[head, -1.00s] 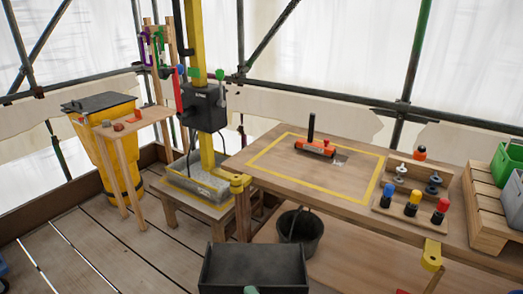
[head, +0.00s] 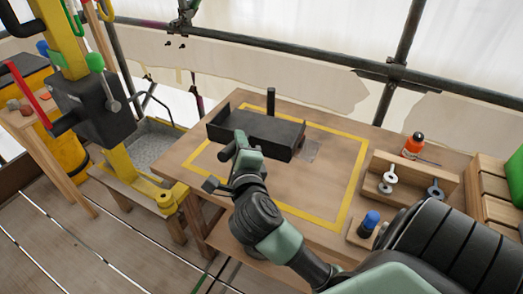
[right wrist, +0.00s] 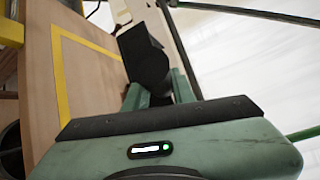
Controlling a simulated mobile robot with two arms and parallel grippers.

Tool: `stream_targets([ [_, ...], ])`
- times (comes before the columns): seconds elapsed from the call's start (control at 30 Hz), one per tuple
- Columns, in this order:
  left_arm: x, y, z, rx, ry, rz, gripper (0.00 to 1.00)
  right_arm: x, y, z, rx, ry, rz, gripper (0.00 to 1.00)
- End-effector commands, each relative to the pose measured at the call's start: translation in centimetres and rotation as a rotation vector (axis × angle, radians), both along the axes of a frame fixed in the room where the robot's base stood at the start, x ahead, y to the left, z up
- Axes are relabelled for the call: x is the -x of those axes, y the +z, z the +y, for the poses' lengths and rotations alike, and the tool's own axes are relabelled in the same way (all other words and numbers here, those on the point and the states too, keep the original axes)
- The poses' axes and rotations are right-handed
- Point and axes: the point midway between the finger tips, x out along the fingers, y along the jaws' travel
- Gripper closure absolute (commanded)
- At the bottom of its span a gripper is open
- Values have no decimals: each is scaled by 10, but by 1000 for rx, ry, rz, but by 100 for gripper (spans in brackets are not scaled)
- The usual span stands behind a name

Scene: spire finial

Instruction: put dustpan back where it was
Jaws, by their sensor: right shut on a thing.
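The dustpan is a black open tray (head: 262,128) over the yellow-outlined part of the workbench in the head view. My right gripper (head: 238,152) is shut on its near side. I cannot tell whether the pan touches the bench top or hangs just above it. In the right wrist view the dark dustpan (right wrist: 146,58) shows beyond the fingers of my right gripper (right wrist: 158,88). A black upright post (head: 271,99) stands up behind the pan; the pan hides what is below it. My left gripper is not in view.
The workbench (head: 325,205) has a yellow outline. To its right are a wooden holder (head: 410,190) with grey rings, a blue-topped peg (head: 369,220) and an orange bottle (head: 413,145). A yellow post (head: 62,40) with a black box stands left. My arm covers the front right.

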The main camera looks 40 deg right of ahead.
Motion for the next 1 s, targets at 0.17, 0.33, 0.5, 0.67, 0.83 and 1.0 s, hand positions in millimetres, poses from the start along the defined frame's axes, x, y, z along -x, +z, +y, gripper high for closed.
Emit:
stream_targets([
  [0.17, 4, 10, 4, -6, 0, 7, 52, -23, 28, -16, 0, -76, -4, 100],
  [0.33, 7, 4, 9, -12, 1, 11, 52, -26, 4, -18, 4, -88, 6, 100],
  [0.5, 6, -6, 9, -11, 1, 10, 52, -25, -43, -18, 5, -86, 6, 100],
  [0.67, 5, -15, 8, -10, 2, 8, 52, -25, -86, -18, 6, -86, 5, 100],
  [0.83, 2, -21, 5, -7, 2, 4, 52, -25, -117, -18, 6, -85, 1, 100],
  [1.0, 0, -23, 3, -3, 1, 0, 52, -25, -129, -17, 5, -85, -1, 100],
])
